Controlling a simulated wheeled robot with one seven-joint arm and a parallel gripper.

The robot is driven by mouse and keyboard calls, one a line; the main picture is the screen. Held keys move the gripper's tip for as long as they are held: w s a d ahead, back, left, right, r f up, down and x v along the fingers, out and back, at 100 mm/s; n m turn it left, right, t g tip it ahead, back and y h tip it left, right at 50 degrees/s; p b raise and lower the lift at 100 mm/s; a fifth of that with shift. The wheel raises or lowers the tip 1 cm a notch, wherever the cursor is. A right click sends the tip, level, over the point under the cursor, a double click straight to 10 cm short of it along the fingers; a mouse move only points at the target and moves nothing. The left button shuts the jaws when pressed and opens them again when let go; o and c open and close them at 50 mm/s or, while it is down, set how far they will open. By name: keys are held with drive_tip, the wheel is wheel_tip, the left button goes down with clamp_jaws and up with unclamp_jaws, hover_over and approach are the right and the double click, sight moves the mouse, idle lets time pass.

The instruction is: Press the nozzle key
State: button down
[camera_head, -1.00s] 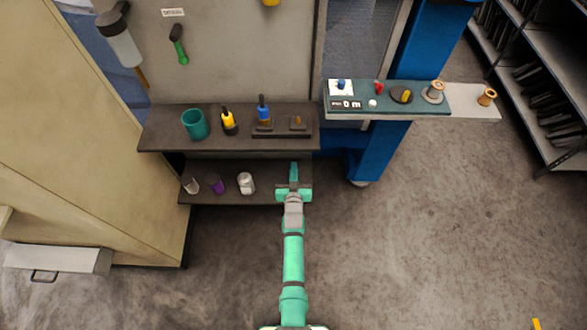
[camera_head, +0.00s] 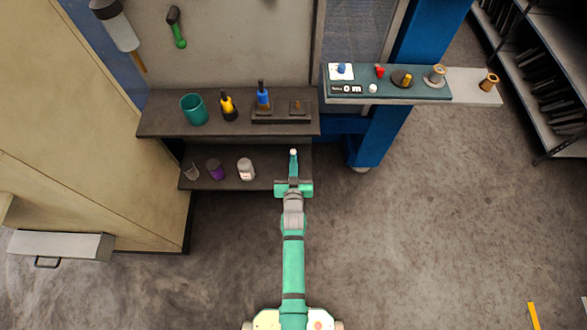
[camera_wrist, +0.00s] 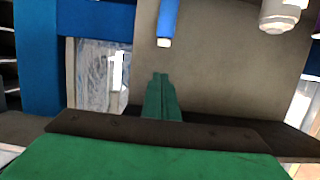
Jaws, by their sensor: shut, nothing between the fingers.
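The control panel (camera_head: 425,89) is a teal slab at the upper right of the head view. On it are a blue button (camera_head: 341,70) on a white plate, a red control (camera_head: 380,71), a white button (camera_head: 373,88) and a black dial with a yellow mark (camera_head: 401,79). I cannot tell which of these is the nozzle key; the labels are too small to read. My gripper (camera_head: 293,168) is shut and empty, at the right end of the lower shelf, left of and below the panel. Its closed green fingers (camera_wrist: 161,97) show in the wrist view.
The upper shelf (camera_head: 160,128) holds a teal cup (camera_head: 194,110), a yellow-handled tool (camera_head: 228,107) and a blue-handled tool (camera_head: 263,97). A white canister (camera_head: 246,169) stands on the lower shelf (camera_head: 270,178). A blue post (camera_head: 385,135) is behind the panel.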

drive_tip(key=shift+v, duration=1.85)
drive_tip(key=shift+r, duration=0.15)
drive_tip(key=v, duration=2.2)
drive_tip(key=s+r, duration=1.5)
drive_tip(key=shift+r, duration=0.2)
